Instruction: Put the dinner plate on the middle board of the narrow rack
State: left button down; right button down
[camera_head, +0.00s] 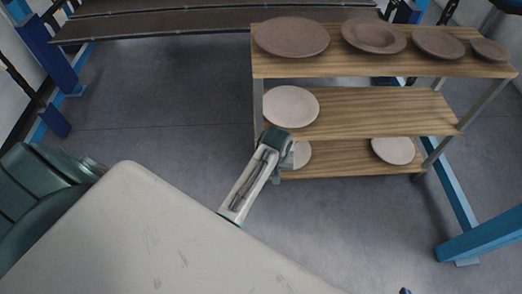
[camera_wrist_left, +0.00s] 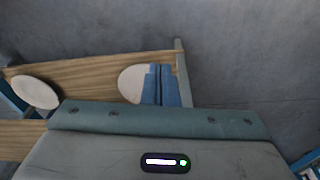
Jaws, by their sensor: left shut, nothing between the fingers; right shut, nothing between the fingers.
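A three-board wooden rack (camera_head: 360,99) stands right of centre in the head view. A pale plate (camera_head: 291,106) lies at the left of its middle board. I cannot tell which plate is the dinner plate or whether this rack is the narrow one. My left gripper (camera_wrist_left: 161,85) is shut in the left wrist view, overlapping a pale plate (camera_wrist_left: 134,85) in the picture, with nothing held.
Several brown plates stand on the top board, including a large one (camera_head: 291,37) at its left. Another pale plate (camera_head: 393,150) lies on the bottom board's right. A dark bench (camera_head: 190,24) is at the back. A blue beam (camera_head: 456,205) runs at right. Floor left of the rack is clear.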

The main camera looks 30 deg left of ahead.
pick_arm(q)
jog(key=s+a+m, duration=0.1)
jog(key=s+a, duration=0.1)
jog(key=s, duration=0.4)
jog(key=shift+f+t, duration=0.25)
jog(key=shift+t, duration=0.05)
jog(key=shift+a, duration=0.1)
